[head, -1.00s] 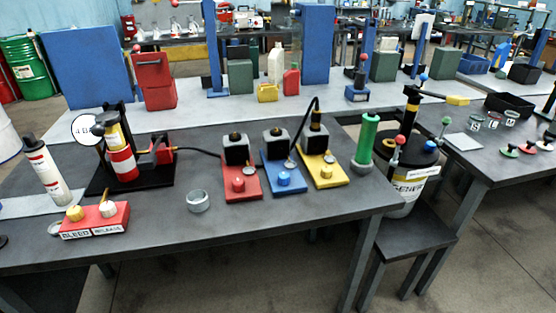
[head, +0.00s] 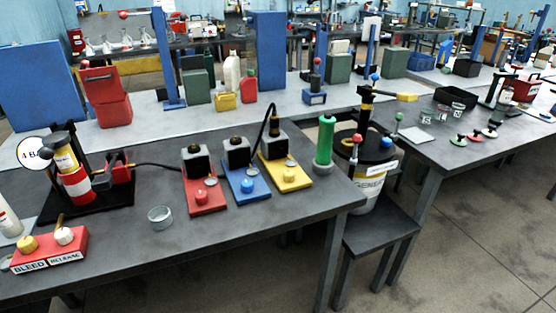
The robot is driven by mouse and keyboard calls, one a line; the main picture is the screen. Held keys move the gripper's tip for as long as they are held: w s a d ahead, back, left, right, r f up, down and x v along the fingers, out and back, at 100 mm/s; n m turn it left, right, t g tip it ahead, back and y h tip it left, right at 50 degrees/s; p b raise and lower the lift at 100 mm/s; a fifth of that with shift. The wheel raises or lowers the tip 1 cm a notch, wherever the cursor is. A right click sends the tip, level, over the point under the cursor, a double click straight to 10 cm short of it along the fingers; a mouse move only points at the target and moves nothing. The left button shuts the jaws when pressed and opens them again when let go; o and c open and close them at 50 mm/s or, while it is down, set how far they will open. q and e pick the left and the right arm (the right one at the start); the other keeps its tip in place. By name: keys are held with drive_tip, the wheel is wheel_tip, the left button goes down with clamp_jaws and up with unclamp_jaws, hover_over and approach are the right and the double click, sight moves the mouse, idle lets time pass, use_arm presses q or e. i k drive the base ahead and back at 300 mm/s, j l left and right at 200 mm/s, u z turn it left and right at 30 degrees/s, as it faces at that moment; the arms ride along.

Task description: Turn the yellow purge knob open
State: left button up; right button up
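A yellow base plate (head: 298,184) lies on the dark table in the head view, right of the middle. A small yellow knob (head: 290,174) stands on its front part. A grey and black block (head: 273,145) stands on the back part, with a black hose arching from it. Another yellow knob (head: 28,243) sits on the left of a red box marked BLEED and RELEASE (head: 50,255), at the lower left. I cannot read a purge label on either knob. Neither of my grippers is in view.
Red (head: 208,207) and blue (head: 252,194) plates with similar blocks stand left of the yellow one. A green cylinder (head: 324,145) stands close to its right. A clear ring-shaped dish (head: 160,217) lies left of the plates. The table's front is mostly bare.

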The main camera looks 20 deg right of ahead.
sight(288, 175)
drive_tip(key=z, duration=0.35)
drive_tip(key=i+l+z, duration=0.1)
drive_tip(key=z, duration=0.35)
drive_tip(key=i+l+z, duration=0.15)
drive_tip(key=z, duration=0.25)
drive_tip(key=i+z, duration=0.15)
drive_tip(key=z, duration=0.3)
